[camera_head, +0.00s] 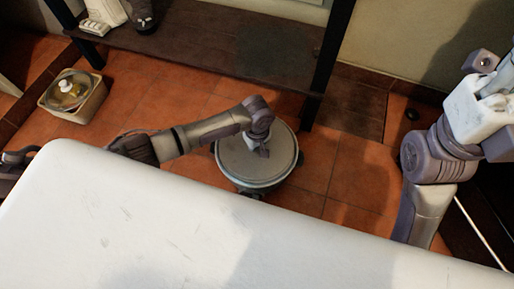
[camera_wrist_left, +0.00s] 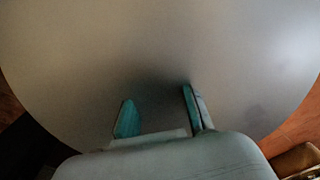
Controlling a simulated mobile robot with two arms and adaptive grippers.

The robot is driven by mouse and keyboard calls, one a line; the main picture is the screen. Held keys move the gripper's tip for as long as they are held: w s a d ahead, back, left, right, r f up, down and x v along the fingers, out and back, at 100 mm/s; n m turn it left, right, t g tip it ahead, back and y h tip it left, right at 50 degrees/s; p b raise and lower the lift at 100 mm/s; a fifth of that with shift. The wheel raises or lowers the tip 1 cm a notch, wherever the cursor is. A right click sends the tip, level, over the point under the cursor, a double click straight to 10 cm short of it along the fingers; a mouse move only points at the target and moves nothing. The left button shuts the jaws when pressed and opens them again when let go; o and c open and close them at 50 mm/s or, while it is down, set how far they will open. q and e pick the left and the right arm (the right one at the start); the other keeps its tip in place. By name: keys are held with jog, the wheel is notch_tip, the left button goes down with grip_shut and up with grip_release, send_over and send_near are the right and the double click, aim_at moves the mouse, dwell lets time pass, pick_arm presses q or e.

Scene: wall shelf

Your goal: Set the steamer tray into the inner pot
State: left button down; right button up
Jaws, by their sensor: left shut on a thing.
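A round, pale grey disc-topped thing (camera_head: 235,168) with a raised rim stands low over the tiled floor in the head view. Its flat top also fills most of the left wrist view (camera_wrist_left: 150,45). I cannot tell whether it is the pot with a cover or the steamer tray on something. My left gripper (camera_head: 263,151) is over its top, near the middle. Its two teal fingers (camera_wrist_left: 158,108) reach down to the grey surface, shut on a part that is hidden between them. No inside of a pot shows. My right arm is at the right edge; its fingers do not show.
A wooden shelf (camera_head: 200,45) with dark posts stands behind, bearing a white item (camera_head: 105,12) and a dark figure-like item (camera_head: 143,14). Red floor tiles around the round thing are clear.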

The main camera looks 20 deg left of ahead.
pick_arm(q)
jog(key=shift+f, duration=0.35)
dwell(0.4)
jog(key=c, duration=0.9)
grip_release()
notch_tip(320, 180, up, 12)
jog(key=shift+d, duration=0.1)
dwell(0.4)
